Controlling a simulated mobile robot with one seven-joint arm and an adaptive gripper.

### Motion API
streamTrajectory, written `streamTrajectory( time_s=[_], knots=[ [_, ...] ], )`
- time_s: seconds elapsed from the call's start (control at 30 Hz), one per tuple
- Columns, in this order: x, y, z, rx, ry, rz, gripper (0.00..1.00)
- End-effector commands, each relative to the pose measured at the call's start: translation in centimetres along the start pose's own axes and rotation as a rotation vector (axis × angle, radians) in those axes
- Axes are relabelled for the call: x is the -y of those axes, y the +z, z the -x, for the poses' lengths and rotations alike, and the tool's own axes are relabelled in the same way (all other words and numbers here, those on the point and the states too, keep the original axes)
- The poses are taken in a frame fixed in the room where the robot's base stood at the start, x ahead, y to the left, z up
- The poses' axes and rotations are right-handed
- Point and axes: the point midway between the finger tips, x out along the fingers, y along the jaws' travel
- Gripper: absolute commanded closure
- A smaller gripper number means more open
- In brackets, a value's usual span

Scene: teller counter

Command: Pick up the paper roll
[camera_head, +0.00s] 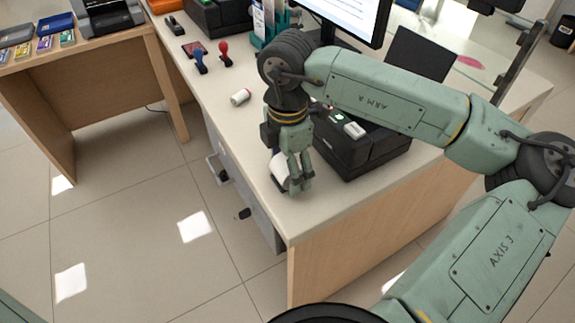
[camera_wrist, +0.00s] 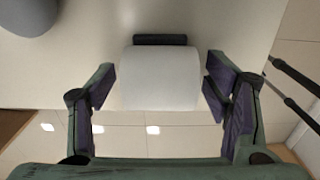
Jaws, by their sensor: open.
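A white paper roll (camera_head: 279,171) is at the near left edge of the counter, partly hidden behind my gripper (camera_head: 294,184). In the wrist view the paper roll (camera_wrist: 160,78) fills the space between the two fingers of my gripper (camera_wrist: 158,88). The fingers are spread, one on each side of it. A gap shows at the left pad, and the right pad is close to the roll; I cannot tell whether it touches. A dark bar (camera_wrist: 160,39) shows at the roll's far end.
A black box-shaped device (camera_head: 365,145) stands just right of my gripper. A small white cylinder (camera_head: 240,97), a red stamp (camera_head: 224,54) and a blue stamp (camera_head: 200,62) are farther back. A monitor (camera_head: 350,18) stands behind. Beyond the counter's left edge is open floor.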

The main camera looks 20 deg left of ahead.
Motion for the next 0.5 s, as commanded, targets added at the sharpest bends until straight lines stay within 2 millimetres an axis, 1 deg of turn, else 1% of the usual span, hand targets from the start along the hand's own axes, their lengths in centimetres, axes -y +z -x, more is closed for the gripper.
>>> streamTrajectory(
  time_s=[0.27, 0.5],
  knots=[
    [0.0, -0.01, -0.3, -0.001, 0.001, 0.0, 0.3],
    [0.0, 0.0, -0.28, -0.001, 0.001, 0.0, 0.46]
  ],
)
